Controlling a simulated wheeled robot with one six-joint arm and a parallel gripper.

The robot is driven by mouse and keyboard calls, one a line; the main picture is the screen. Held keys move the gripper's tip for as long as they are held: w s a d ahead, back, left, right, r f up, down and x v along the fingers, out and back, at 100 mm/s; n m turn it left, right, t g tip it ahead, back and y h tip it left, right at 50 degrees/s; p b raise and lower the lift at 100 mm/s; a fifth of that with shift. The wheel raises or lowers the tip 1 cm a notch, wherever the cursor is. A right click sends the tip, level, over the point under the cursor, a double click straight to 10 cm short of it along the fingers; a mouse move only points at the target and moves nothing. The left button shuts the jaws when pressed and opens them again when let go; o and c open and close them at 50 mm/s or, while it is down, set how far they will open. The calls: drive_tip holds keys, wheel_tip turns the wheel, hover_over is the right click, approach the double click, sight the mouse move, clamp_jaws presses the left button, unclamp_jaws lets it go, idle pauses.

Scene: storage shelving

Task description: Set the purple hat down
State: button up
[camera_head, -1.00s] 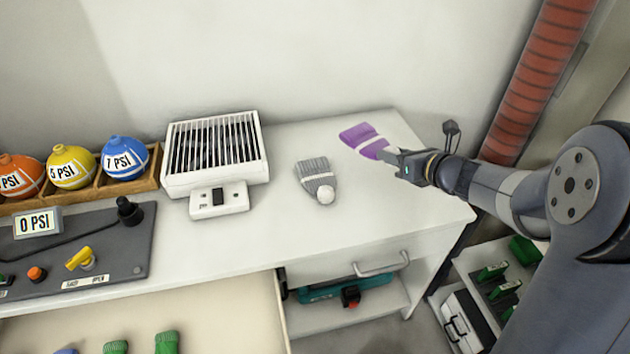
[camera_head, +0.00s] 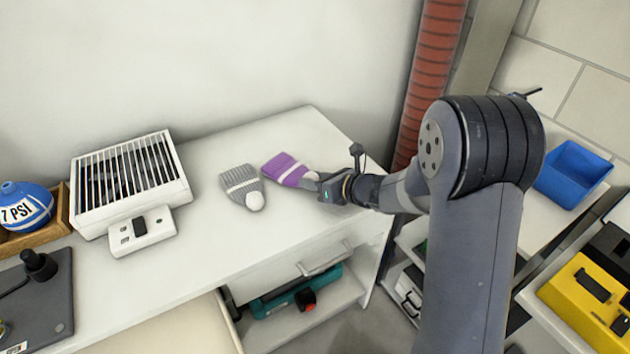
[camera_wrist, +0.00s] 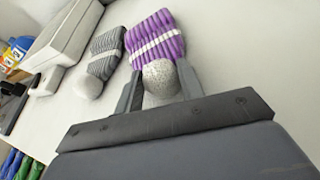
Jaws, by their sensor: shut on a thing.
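The purple hat (camera_head: 284,168) has a white stripe and a pale pompom. In the head view it is over the right part of the white table (camera_head: 215,270), to the right of a grey hat (camera_head: 240,184). My gripper (camera_head: 313,181) is at its pompom end. In the wrist view the purple hat (camera_wrist: 155,36) extends away from my gripper (camera_wrist: 160,85), whose fingers are shut on the pompom. The grey hat (camera_wrist: 105,52) lies on the table close to its left. I cannot tell whether the purple hat touches the tabletop.
A white grilled device (camera_head: 130,180) stands left on the table, with a blue ball (camera_head: 25,205) in a wooden rack beyond it. A wall and red duct (camera_head: 430,80) are behind. A blue bin (camera_head: 572,175) and yellow case (camera_head: 590,300) are at right.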

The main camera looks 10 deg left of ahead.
drive_tip(key=o, duration=0.6)
drive_tip(key=shift+f, duration=0.15)
drive_tip(key=o, duration=0.5)
